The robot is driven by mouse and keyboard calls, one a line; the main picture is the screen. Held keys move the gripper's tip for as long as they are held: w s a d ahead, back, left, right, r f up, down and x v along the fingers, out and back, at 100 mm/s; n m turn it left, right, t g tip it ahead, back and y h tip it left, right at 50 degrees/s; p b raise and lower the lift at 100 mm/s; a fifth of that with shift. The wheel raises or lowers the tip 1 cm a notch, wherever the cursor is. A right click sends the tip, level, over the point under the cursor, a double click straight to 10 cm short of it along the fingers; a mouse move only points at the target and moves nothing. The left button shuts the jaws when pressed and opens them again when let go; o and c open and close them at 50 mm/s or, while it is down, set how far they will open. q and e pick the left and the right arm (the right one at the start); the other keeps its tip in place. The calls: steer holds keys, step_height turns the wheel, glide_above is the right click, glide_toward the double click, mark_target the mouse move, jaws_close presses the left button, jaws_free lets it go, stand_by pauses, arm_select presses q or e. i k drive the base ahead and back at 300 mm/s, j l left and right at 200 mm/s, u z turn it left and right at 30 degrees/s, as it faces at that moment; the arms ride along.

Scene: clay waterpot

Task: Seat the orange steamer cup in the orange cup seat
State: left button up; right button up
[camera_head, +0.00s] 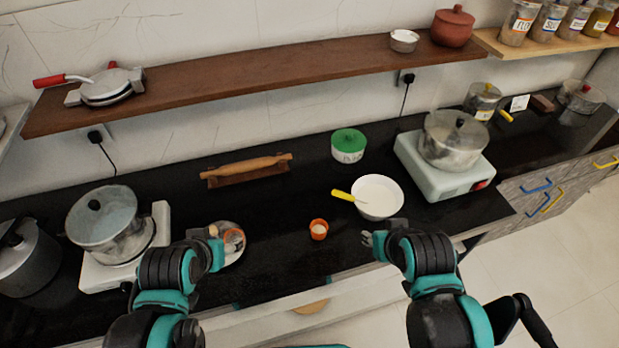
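A small orange cup (318,230) with pale contents stands upright on the black counter, between my two grippers. To its left is a round light plate (236,259) with an orange round piece (234,236) on it, which looks like the orange cup seat. My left gripper (214,231) is at the left edge of this plate, beside the orange piece, and my arm hides part of the plate. The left fingers are too small to read. My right gripper (367,239) is to the right of the orange cup, apart from it, with its fingers spread and empty.
A white bowl (380,200) with a yellow-handled spoon stands behind my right gripper. A green-lidded pot (348,146) and a rolling pin (246,167) are farther back. Pots on stoves stand at left (104,222) and right (452,143). The counter around the orange cup is clear.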

mark_target(227, 231)
steer(key=u, duration=0.9)
steer(key=l+z, duration=0.1)
steer(key=z, duration=0.4)
steer(key=l+z, duration=0.15)
steer(key=z, duration=0.3)
steer(key=i+l+u, duration=0.25)
steer(key=l+u, duration=0.25)
